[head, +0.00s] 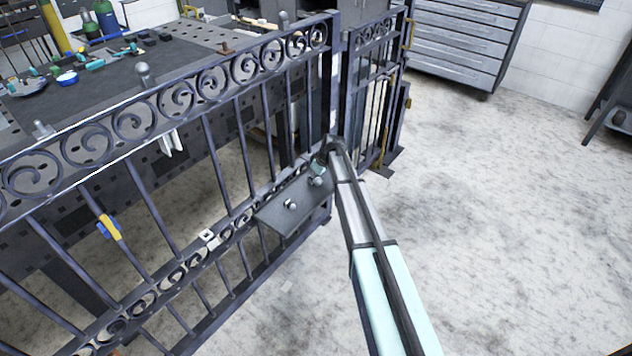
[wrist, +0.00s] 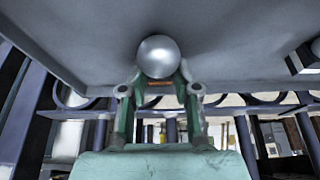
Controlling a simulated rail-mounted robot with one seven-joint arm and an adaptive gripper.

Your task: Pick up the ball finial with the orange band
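The ball finial with the orange band (wrist: 158,56) is in the middle of the wrist view, a shiny grey ball with an orange strip just below it. It stands against the grey shelf plate fixed to the gate; it shows small in the head view (head: 316,182). My gripper (wrist: 159,82) has a greenish finger on each side of the finial, close to the ball. The ball hides parts of the fingertips, so I cannot tell whether they press on it. In the head view my gripper (head: 321,166) is at the shelf's far end.
A second finial (head: 290,205) stands on the same shelf plate (head: 292,217). The scrolled iron gate (head: 210,125) runs along the left, with a workbench (head: 150,80) behind it. A blue and yellow clamp (head: 108,227) is on a bar.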

